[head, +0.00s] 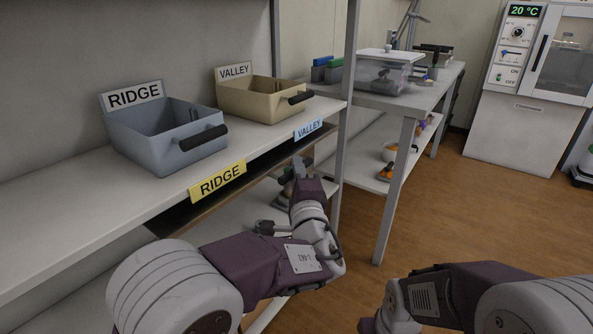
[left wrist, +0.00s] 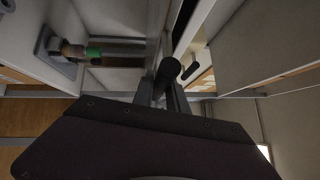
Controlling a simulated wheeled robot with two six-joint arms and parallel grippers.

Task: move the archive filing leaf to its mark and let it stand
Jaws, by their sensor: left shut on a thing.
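A dark board with a brown front edge (head: 258,172), which looks like the filing leaf, lies below the upper shelf's front edge. My left gripper (head: 299,168) is at the right part of that edge, under the blue VALLEY label (head: 309,129). In the left wrist view its fingers (left wrist: 163,88) are shut on a black round bar (left wrist: 168,70), apparently the leaf's handle. The grip hides part of the bar. A yellow RIDGE label (head: 218,181) is on the shelf front further left. My right gripper is out of view.
A blue-grey RIDGE bin (head: 160,150) and a tan VALLEY bin (head: 250,105) stand on the upper shelf (head: 60,215), black handles facing front. A metal post (head: 346,120) rises just right of my left gripper. A table (head: 400,100) stands beyond.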

